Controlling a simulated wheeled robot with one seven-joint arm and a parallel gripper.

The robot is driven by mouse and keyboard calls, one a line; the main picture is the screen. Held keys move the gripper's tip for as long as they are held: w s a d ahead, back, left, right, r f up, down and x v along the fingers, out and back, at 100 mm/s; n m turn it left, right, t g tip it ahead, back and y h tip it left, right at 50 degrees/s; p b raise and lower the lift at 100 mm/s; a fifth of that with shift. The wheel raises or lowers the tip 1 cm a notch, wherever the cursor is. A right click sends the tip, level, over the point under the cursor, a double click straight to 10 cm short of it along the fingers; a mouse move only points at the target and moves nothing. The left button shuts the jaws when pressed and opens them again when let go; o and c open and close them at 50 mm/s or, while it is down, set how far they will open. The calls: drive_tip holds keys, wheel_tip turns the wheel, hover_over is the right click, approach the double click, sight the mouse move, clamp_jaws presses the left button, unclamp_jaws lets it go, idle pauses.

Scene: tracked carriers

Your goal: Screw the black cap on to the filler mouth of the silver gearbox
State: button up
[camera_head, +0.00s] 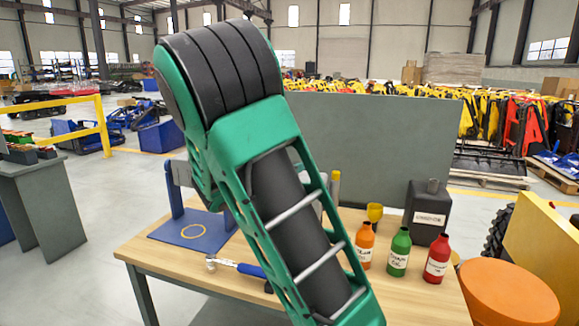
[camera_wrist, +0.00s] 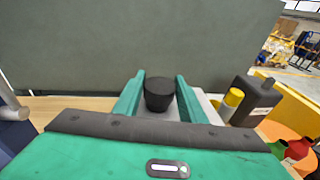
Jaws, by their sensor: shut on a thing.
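The black cap (camera_wrist: 159,95) is between the two green fingers of my gripper (camera_wrist: 160,88) in the wrist view, with a finger on each side. My gripper is shut on it. A pale silver-grey surface, apparently the silver gearbox (camera_wrist: 207,104), shows behind and beside the fingers. The filler mouth is hidden, and I cannot tell whether the cap touches it. In the head view my green arm covers the gripper, the cap and most of the gearbox.
A yellow-topped post (camera_head: 336,185) stands close right of the gripper. A black canister (camera_head: 426,214), orange bottle (camera_head: 365,246), green bottle (camera_head: 399,255) and red bottle (camera_head: 436,262) stand right on the table (camera_head: 185,262). A blue stand (camera_head: 190,235) and blue-handled tool (camera_head: 250,270) lie left. A grey panel (camera_head: 400,135) rises behind.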

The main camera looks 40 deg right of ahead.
drive_tip(key=shift+f, duration=0.75)
drive_tip(key=o, duration=1.1)
drive_tip(key=v, duration=1)
drive_tip(key=shift+s+a, duration=0.1)
drive_tip(key=shift+a, duration=0.2)
